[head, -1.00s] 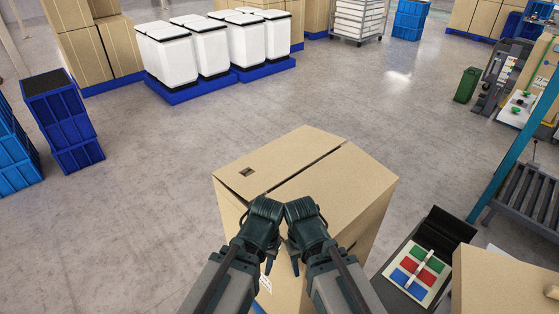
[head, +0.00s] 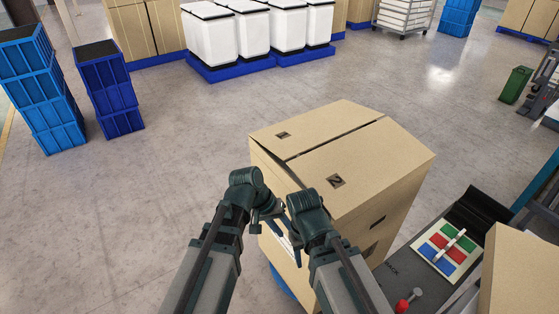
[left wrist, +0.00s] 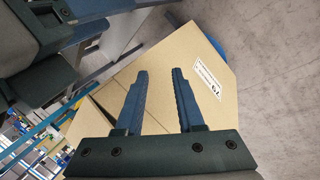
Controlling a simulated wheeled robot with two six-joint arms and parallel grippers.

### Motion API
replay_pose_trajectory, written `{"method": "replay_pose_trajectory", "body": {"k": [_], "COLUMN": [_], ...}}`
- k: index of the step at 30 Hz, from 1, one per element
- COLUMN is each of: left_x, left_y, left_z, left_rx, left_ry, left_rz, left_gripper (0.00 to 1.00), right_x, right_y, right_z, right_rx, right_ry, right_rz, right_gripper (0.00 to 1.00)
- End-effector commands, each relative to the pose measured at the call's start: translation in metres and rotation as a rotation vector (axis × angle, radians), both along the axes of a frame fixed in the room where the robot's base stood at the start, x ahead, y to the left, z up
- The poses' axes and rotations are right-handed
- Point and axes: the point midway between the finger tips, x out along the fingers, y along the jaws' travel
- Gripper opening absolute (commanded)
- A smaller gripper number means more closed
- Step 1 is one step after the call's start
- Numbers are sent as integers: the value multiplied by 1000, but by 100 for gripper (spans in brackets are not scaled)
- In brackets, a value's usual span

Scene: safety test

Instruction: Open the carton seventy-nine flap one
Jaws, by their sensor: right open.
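A tall brown carton (head: 375,165) stands upright in front of me in the head view. In the left wrist view the carton (left wrist: 190,55) fills the middle, with a white label (left wrist: 209,78) that reads 79. My left gripper (head: 268,222) is at the carton's near left side; its fingers (left wrist: 160,72) are apart with nothing between them. My right gripper (head: 288,245) is close beside it, low at the near side, open; its fingertips are partly hidden.
A bench with a panel of coloured blocks (head: 444,248) and a red-handled item (head: 408,300) stands at the right. Another brown box (head: 520,275) is at the right edge. Blue crates (head: 108,92) stand at the left.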

Motion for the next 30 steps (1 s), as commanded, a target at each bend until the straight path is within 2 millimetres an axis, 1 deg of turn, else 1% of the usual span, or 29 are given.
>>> {"method": "replay_pose_trajectory", "body": {"k": [1, 2, 5, 8, 9, 11, 12, 14, 15, 16, 19, 22, 25, 30], "left_x": [14, 21, 49, 88, 106, 134, 151, 174, 186, 194, 215, 225, 229, 231], "left_y": [-1, -3, -6, -1, 4, 17, 27, 45, 58, 66, 94, 112, 120, 118], "left_z": [-12, -13, -18, -20, -19, -14, -9, 0, 6, 10, 22, 32, 37, 40], "left_rx": [-54, -90, -227, -407, -493, -625, -708, -824, -893, -940, -1065, -1142, -1177, -1182], "left_ry": [-2, -5, -15, -32, -41, -57, -68, -82, -91, -97, -115, -123, -128, -128], "left_rz": [33, 51, 131, 238, 290, 371, 419, 488, 528, 556, 626, 667, 685, 686], "left_gripper": [37, 37, 37, 37, 37, 37, 37, 37, 37, 37, 37, 37, 37, 37], "right_x": [0, 0, 0, 0, 0, 0, 0, 0, 0, 0, 0, 0, 0, 0], "right_y": [0, 0, 0, 0, 0, 0, 0, 0, 0, 0, 0, 0, 0, 0], "right_z": [-17, -22, -44, -73, -86, -105, -116, -129, -137, -142, -155, -161, -162, -161], "right_rx": [0, 0, 0, 0, 0, 0, 0, 0, 0, 0, 0, 0, 0, 0], "right_ry": [0, 0, 0, 0, 0, 0, 0, 0, 0, 0, 0, 0, 0, 0], "right_rz": [0, 0, 0, 0, 0, 0, 0, 0, 0, 0, 0, 0, 0, 0], "right_gripper": [50, 50, 50, 50, 50, 50, 50, 50, 50, 50, 50, 50, 50, 50]}}
